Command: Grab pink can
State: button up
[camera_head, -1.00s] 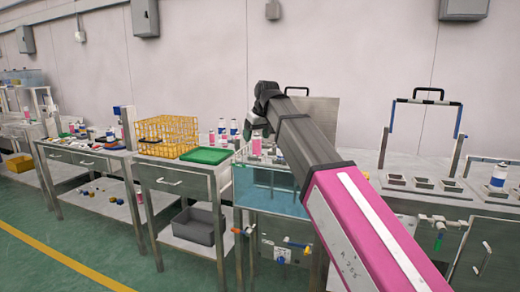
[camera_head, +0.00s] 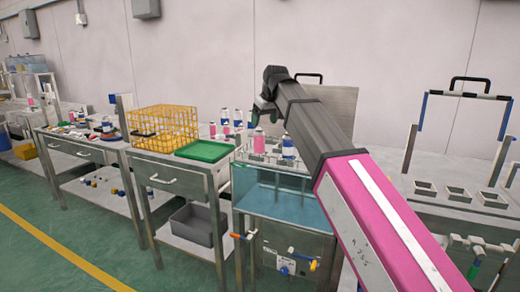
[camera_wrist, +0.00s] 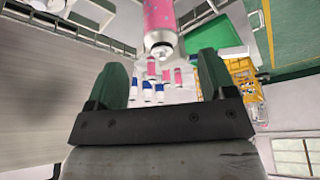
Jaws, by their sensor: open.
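A pink can (camera_head: 258,143) with a pale top stands upright on the glass-sided machine (camera_head: 270,190), just below my gripper (camera_head: 264,108). In the wrist view a pink can (camera_wrist: 161,22) shows large at the top edge, with its narrow tip between and beyond the fingertips of my gripper (camera_wrist: 162,65). My gripper is open and nothing is between its fingers. The can's far end is cut off by the frame. Whether the fingers touch it cannot be seen, but a gap seems to show.
A white and blue can (camera_head: 288,148) stands right of the pink can, close to my arm. Several pink and blue cans (camera_head: 225,120) stand behind left, near a green tray (camera_head: 205,151) and yellow basket (camera_head: 165,125). A metal panel (camera_head: 335,105) rises behind.

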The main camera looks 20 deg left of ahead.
aim_at(261, 130)
jog(key=shift+a+x, duration=0.1)
jog(key=shift+x, duration=1.8)
jog(key=shift+a+x, duration=0.15)
jog(key=shift+x, duration=1.8)
jog(key=shift+w+r, duration=0.1)
jog(key=shift+w, duration=0.05)
jog(key=c, duration=1.3)
jog(key=shift+r, duration=0.15)
